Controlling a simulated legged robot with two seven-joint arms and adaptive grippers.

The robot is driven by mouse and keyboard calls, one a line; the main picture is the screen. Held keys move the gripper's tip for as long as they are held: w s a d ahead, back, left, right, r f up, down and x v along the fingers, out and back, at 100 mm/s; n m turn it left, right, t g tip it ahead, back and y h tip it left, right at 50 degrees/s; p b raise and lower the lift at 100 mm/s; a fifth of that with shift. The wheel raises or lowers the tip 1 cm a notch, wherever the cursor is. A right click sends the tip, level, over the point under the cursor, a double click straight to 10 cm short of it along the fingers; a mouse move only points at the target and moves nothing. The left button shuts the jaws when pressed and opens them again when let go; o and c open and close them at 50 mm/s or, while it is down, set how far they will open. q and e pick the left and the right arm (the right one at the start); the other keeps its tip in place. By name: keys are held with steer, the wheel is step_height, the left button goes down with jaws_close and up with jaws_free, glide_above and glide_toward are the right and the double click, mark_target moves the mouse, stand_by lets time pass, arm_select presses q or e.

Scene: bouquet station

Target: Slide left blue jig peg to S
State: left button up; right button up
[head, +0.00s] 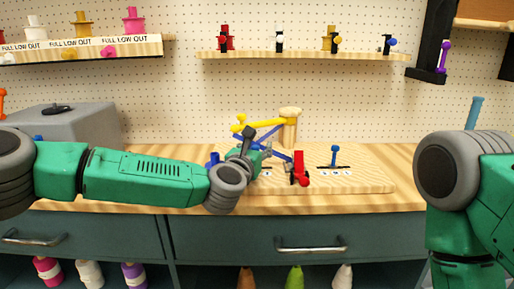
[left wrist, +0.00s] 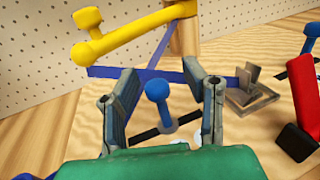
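The left blue jig peg (left wrist: 157,92) shows in the left wrist view, with a round head and upright stem on a dark slot (left wrist: 150,134). My left gripper (left wrist: 166,88) is open, one finger on each side of the peg, with gaps visible on both sides. In the head view my left gripper (head: 250,146) is over the left part of the wooden jig board (head: 370,184) and hides that peg. The marks by the slot are mostly hidden, so I cannot read an S. A second blue peg (head: 334,152) stands upright at the right slot. My right gripper is out of view.
A yellow arm (head: 264,126) and blue strips reach out from a wooden post (head: 289,130) behind my left gripper. A red clamp-like piece (head: 299,169) stands to its right. A grey metal bracket (left wrist: 250,92) is beside the right finger. The bench's right side is clear.

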arm_select(q)
steer(key=shift+a, duration=0.1)
jaws_close()
steer(key=shift+a, duration=0.1)
steer(key=d+b, duration=0.1)
steer(key=d, duration=0.2)
steer(key=shift+f, duration=0.15)
steer(key=shift+s+d, duration=0.1)
steer(key=shift+d, duration=0.15)
jaws_free()
steer(key=v, duration=1.2)
